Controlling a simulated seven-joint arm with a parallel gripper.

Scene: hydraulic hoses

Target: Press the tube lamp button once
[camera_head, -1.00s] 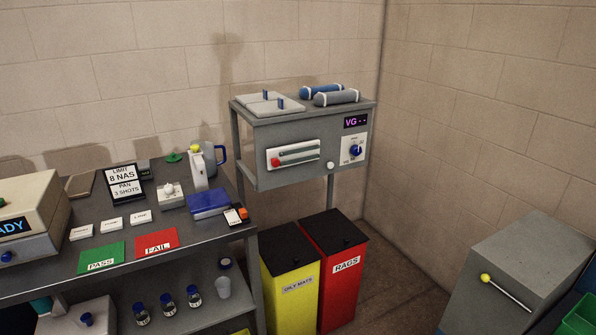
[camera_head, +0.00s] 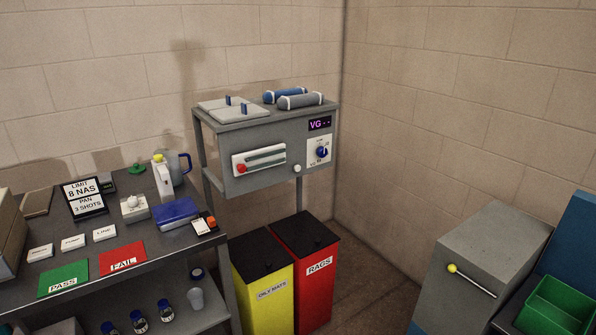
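A grey bench unit (camera_head: 215,150) stands against the back wall with a purple "VG --" display (camera_head: 319,124). Its front carries a white panel with a horizontal tube-like slot (camera_head: 265,156) and a red round part (camera_head: 241,169) at the panel's left end. A small white round button (camera_head: 297,169) sits to the right of that panel, below a blue dial (camera_head: 321,152). I cannot tell for sure which of the red and white parts is the tube lamp button. No lamp glow shows. My gripper is not in view.
A yellow bin (camera_head: 277,312) and a red bin (camera_head: 317,292) stand under the unit. A dark table (camera_head: 150,247) with cards, a blue box (camera_head: 175,214) and a jug is at left. A grey cabinet (camera_head: 480,260) is at right. Floor shows between bins and cabinet.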

